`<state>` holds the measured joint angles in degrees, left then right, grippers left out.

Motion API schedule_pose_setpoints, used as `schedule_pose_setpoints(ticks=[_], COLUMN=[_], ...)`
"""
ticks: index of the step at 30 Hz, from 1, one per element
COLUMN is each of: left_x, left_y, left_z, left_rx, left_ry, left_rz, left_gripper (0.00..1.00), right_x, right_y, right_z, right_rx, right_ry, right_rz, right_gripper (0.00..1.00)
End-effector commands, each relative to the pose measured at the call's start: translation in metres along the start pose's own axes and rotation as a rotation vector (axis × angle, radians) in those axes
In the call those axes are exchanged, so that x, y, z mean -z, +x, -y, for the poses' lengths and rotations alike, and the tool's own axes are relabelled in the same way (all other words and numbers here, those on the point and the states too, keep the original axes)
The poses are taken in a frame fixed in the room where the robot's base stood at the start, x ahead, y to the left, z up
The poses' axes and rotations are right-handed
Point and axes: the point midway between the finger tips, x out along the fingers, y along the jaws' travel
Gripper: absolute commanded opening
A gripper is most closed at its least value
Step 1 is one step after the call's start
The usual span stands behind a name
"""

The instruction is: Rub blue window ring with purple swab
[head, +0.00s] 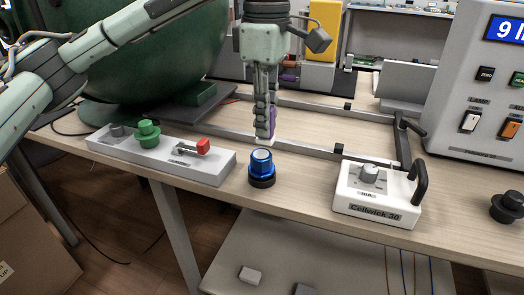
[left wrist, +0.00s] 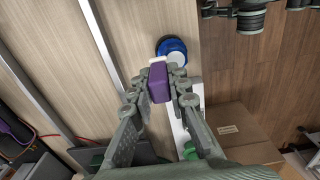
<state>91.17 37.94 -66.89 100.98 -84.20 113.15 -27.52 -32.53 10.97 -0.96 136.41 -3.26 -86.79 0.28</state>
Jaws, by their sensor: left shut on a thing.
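My left gripper (head: 265,130) points straight down above the table and is shut on the purple swab (head: 272,120). In the left wrist view the purple swab (left wrist: 158,82) sits between the two fingertips, with a pale tip at its far end. The blue window ring (head: 261,165) stands upright on a black base on the table, with a pale glassy top. In the head view the swab's tip is just above the ring; I cannot tell whether they touch. In the left wrist view the ring (left wrist: 172,46) lies just beyond the swab.
A grey panel (head: 215,168) with a green knob and a red lever lies left of the ring. A white box (head: 350,196) with a dial and black handle stands right. A large instrument (head: 465,90) is at the right. Bare table lies between ring and white box.

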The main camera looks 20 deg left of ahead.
Motion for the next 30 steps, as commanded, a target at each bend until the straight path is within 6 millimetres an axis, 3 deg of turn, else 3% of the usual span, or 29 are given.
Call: schedule_pose_setpoints(ticks=[9, 20, 30], left_x=[0.0, 0.0, 0.0], left_y=[-0.004, -0.04, -0.04], left_z=[0.0, 0.0, 0.0], left_rx=[-0.001, 0.0, 0.0], left_ry=[0.001, 0.001, 0.001], left_rz=[0.0, 0.0, 0.0], left_gripper=[0.0, 0.0, 0.0], right_x=[0.001, 0.008, 0.008], right_y=[-0.002, -0.026, -0.025], right_z=[-0.001, -0.006, -0.005], right_rx=[0.0, 0.0, 0.0], right_ry=[0.0, 0.0, 0.0], right_rz=[0.0, 0.0, 0.0], right_gripper=[0.4, 0.4, 0.4])
